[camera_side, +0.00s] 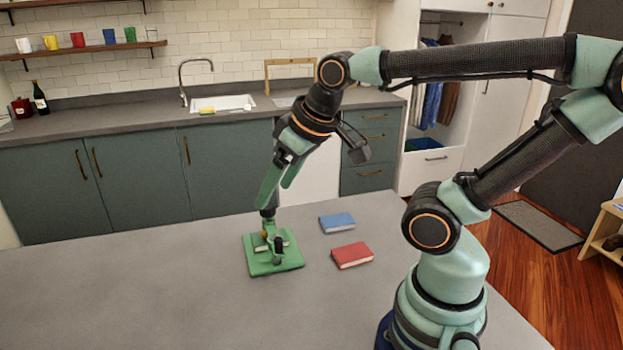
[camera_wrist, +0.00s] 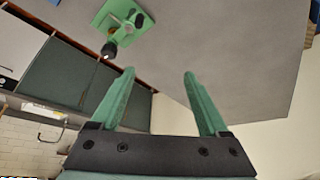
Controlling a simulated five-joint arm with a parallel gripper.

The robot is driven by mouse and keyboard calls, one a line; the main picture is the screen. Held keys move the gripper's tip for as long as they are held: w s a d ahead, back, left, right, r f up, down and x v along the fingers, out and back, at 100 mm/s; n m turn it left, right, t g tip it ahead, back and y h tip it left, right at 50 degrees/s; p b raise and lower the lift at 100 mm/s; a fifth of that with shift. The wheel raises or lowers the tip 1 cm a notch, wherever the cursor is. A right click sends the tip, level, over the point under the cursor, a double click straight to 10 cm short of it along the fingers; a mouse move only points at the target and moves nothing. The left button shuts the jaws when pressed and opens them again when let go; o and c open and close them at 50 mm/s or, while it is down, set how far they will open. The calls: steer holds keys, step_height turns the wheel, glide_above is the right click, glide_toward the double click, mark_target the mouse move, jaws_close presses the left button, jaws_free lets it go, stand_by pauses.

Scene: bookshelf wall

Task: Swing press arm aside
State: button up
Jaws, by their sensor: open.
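I cannot tell whether a finger touches the knob.
A blue book (camera_side: 337,222) and a red book (camera_side: 352,255) lie on the table to the right of the press. The table (camera_side: 130,290) is bare to the left and front. A counter with a sink (camera_side: 222,104) stands behind.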

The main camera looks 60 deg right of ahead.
steer(key=c, duration=0.4)
steer(key=g, duration=0.6)
glide_toward(278, 239)
step_height(278, 239, down, 10)
steer(key=shift+s+f, duration=0.1)
steer(key=shift+s, duration=0.05)
jaws_close()
stand_by(1.3)
